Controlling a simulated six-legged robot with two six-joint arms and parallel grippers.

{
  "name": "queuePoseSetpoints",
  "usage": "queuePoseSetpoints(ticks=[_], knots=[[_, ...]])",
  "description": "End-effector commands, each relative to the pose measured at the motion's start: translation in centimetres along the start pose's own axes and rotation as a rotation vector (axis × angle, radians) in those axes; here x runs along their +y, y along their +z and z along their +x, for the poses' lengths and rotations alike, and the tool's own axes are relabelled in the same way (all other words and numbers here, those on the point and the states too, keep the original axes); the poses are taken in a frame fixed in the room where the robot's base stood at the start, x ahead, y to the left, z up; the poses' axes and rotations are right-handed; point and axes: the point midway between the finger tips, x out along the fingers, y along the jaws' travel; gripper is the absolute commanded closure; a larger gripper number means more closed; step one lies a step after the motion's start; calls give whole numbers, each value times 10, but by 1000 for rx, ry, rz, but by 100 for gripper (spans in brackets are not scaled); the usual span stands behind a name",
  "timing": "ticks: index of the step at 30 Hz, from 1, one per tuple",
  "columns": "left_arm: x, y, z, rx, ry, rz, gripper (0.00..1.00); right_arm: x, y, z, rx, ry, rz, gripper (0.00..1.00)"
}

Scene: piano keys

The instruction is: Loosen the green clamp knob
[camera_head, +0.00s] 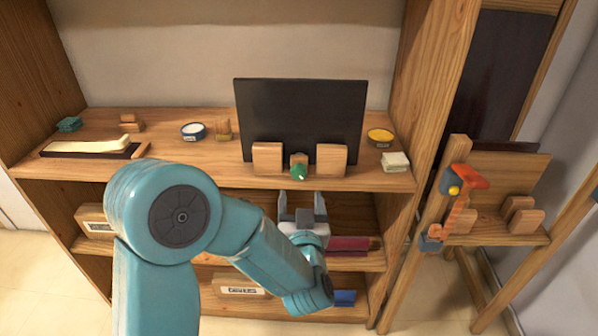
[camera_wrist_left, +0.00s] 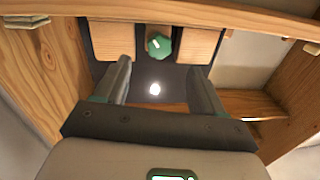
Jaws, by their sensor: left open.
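The green clamp knob (camera_head: 299,172) sits low at the front of a dark upright panel (camera_head: 300,112), between two wooden blocks on the shelf top. In the left wrist view the green knob (camera_wrist_left: 158,45) shows a pale mark on its face, a little beyond the fingertips and between their lines. My left gripper (camera_head: 302,198) is open and empty, just below and in front of the knob, apart from it. Its two fingers also show in the left wrist view (camera_wrist_left: 160,80). My right gripper is not in view.
Wooden blocks (camera_head: 268,158) (camera_head: 331,159) flank the knob closely. On the shelf top are a white-filled tin (camera_head: 193,131), a yellow tin (camera_head: 380,136) and a pale stack (camera_head: 396,161). A wooden easel with an orange-and-blue tool (camera_head: 463,182) stands right. Shelf edges lie below the knob.

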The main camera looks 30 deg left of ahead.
Motion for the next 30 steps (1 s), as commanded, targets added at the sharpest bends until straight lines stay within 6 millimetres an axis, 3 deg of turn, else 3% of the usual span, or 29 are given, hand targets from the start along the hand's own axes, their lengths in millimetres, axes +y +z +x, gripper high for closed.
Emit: queuePoseSetpoints(ticks=[3,10,15,23,28,30], knots=[[-1,0,29,0,-4,-1,31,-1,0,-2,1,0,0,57],[0,0,68,-1,-1,-1,31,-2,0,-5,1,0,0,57],[0,0,79,0,1,1,31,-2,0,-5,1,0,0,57],[0,0,80,0,1,1,31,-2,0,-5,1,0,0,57],[0,0,80,0,1,0,83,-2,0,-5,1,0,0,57],[1,0,80,0,2,0,87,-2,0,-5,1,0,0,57]])
